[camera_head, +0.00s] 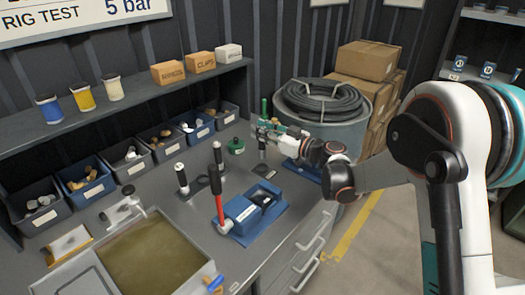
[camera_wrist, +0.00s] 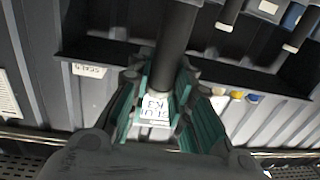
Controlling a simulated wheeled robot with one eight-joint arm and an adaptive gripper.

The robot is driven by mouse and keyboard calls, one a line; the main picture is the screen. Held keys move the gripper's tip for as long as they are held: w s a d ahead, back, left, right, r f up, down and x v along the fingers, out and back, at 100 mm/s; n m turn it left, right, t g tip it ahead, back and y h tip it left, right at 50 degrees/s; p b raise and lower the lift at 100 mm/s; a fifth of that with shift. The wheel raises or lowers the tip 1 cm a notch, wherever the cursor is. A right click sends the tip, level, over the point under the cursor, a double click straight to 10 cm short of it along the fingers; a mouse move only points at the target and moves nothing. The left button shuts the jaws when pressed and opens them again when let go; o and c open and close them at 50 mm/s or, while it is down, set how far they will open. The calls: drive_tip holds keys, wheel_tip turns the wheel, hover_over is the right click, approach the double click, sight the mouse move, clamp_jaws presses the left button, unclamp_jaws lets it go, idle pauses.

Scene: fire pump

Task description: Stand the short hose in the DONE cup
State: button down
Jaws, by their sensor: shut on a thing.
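My gripper (camera_head: 265,128) is over the far right part of the workbench. Its green-padded fingers (camera_wrist: 165,100) are shut on a dark, upright cylinder, which looks like the short hose (camera_wrist: 175,45). In the head view the hose's lower end (camera_head: 262,147) shows below the fingers, above the bench. A white label with unclear writing (camera_wrist: 155,108) shows between the fingers in the wrist view. I cannot make out which thing is the DONE cup. A blue holder with a white label (camera_head: 243,212) stands on the bench nearer, with a red-handled tool (camera_head: 215,185) upright beside it.
A green round object (camera_head: 236,145) is left of my gripper. A second blue holder (camera_head: 300,170) sits under my wrist. A water basin (camera_head: 150,262) is front left. Several parts bins (camera_head: 88,182) line the back.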

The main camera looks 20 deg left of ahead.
sight(265, 146)
drive_tip(key=shift+f+b, duration=0.85)
drive_tip(key=shift+f, duration=2)
drive_tip(key=shift+f, duration=0.2)
drive_tip(key=c, duration=1.4)
unclamp_jaws()
drive_tip(key=shift+c, duration=0.2)
drive_tip(key=shift+r, duration=0.15)
drive_tip(key=shift+s+d+r, duration=0.1)
drive_tip(key=shift+d, duration=0.15)
drive_tip(key=p+v, duration=0.2)
drive_tip(key=v, duration=0.9)
drive_tip(key=shift+d+p, duration=0.2)
drive_tip(key=shift+p, duration=0.2)
drive_tip(key=shift+s, duration=0.1)
